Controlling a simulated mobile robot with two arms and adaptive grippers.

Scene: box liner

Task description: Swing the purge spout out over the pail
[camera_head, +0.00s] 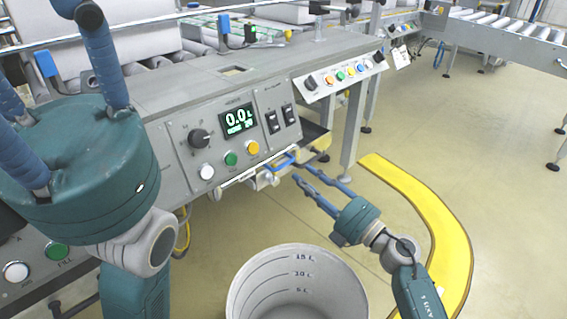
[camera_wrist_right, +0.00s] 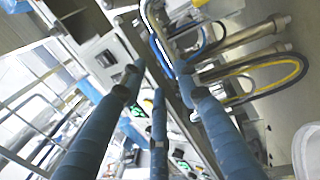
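The white pail (camera_head: 298,290) stands on the floor below the control panel, with level marks inside its wall. It looks empty. A silver tube (camera_head: 262,180) with a blue loop beside it juts from under the panel; I cannot tell for sure that it is the purge spout. My right gripper (camera_head: 308,176) is open and empty, its blue fingers pointing at this tube, apparently just short of it. In the right wrist view its fingers are spread, with metal pipes (camera_wrist_right: 245,38) and hoses beyond. My left gripper (camera_head: 50,90) is open at the left, its fingertips partly out of view.
The control panel (camera_head: 225,140) has a lit display, a knob, coloured buttons and switches. A machine leg (camera_head: 352,130) stands behind my right gripper. A yellow curved floor strip (camera_head: 440,225) lies to the right. The floor around the pail is clear.

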